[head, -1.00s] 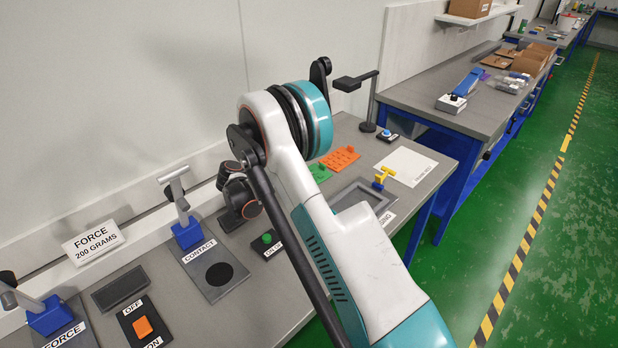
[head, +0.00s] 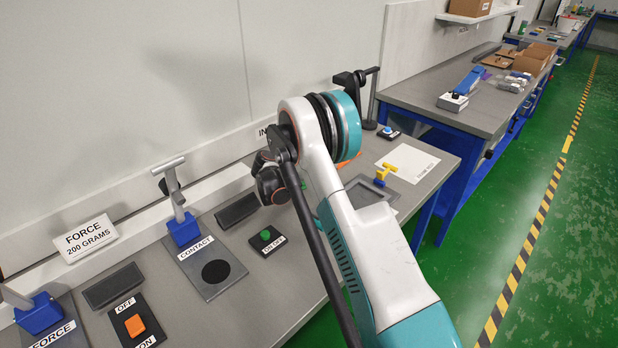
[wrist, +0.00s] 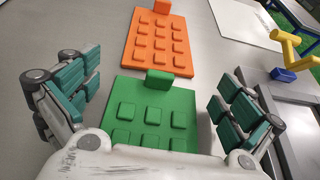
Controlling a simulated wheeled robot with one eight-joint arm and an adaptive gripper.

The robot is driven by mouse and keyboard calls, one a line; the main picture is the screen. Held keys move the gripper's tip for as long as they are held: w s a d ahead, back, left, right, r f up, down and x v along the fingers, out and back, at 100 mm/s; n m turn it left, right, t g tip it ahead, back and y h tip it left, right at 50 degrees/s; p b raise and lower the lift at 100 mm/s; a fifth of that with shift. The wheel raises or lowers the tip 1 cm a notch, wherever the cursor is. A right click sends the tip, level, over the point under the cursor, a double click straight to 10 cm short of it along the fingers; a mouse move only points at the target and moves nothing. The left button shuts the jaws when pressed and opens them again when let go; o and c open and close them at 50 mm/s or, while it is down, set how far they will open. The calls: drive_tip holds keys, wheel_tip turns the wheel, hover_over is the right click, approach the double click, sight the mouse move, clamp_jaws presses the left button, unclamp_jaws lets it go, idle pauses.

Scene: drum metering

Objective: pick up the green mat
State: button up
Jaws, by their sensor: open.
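The green mat (wrist: 155,107) lies flat on the grey bench in the wrist view, with rows of raised pads and an upright tab (wrist: 159,80) at its far edge. My gripper (wrist: 155,100) is open, one teal-padded finger on each side of the mat, with bench showing between the fingers and the mat. The near part of the mat is hidden behind my gripper's body. I cannot tell the height of the fingertips above the bench. In the head view my arm hides nearly all of the mat.
An orange mat (wrist: 158,42) with a similar tab lies just beyond the green one. A yellow handle on a blue base (wrist: 292,48) and a grey frame (wrist: 285,100) stand to the right. A white sheet (head: 408,160) lies farther along the bench.

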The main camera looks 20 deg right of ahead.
drive_tip(key=shift+d, duration=0.1)
drive_tip(key=c, duration=1.1)
drive_tip(key=shift+r, duration=0.15)
